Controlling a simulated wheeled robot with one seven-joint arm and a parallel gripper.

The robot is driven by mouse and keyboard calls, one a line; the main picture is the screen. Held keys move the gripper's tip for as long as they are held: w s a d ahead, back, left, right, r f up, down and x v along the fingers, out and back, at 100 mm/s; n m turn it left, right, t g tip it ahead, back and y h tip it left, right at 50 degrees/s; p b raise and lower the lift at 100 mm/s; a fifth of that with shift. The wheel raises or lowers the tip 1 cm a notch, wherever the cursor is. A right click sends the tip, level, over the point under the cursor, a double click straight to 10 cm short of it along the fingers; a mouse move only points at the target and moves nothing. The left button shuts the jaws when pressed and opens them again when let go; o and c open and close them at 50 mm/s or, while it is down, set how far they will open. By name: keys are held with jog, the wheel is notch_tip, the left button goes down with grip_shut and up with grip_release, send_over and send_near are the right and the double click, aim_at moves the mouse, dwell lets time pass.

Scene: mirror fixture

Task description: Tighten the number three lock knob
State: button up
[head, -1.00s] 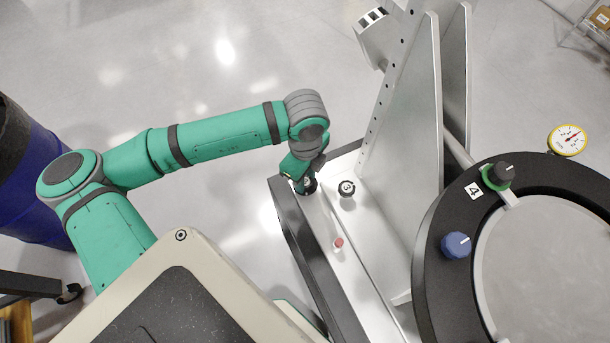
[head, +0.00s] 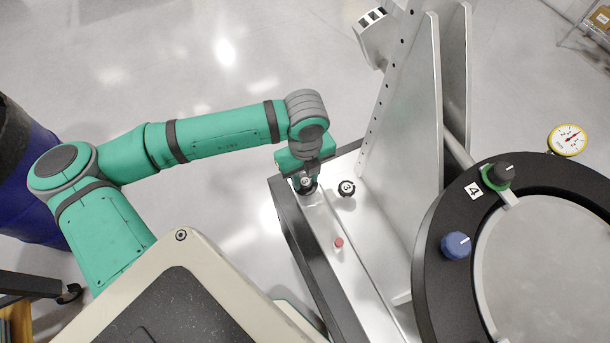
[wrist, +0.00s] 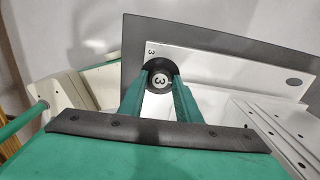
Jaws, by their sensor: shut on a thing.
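My gripper (head: 306,182) is over the left end of the silver base plate, seen from above in the head view. Its two green fingers are shut on the knob, one on each side, and hide part of its rim. A small 3 is printed on the plate (wrist: 215,75) beside the knob.
A small red button (head: 338,243) is on the plate, nearer my body. A tall silver bracket (head: 410,140) rises to the right. Beyond it is a black ring (head: 428,255) with a blue knob (head: 456,245), a green-and-black knob (head: 498,175) and a yellow-rimmed dial (head: 567,140).

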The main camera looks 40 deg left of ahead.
aim_at(305, 181)
jog(key=o, duration=1.1)
jog(key=shift+c, duration=0.2)
notch_tip(305, 181, up, 11)
jog(key=shift+f, duration=0.1)
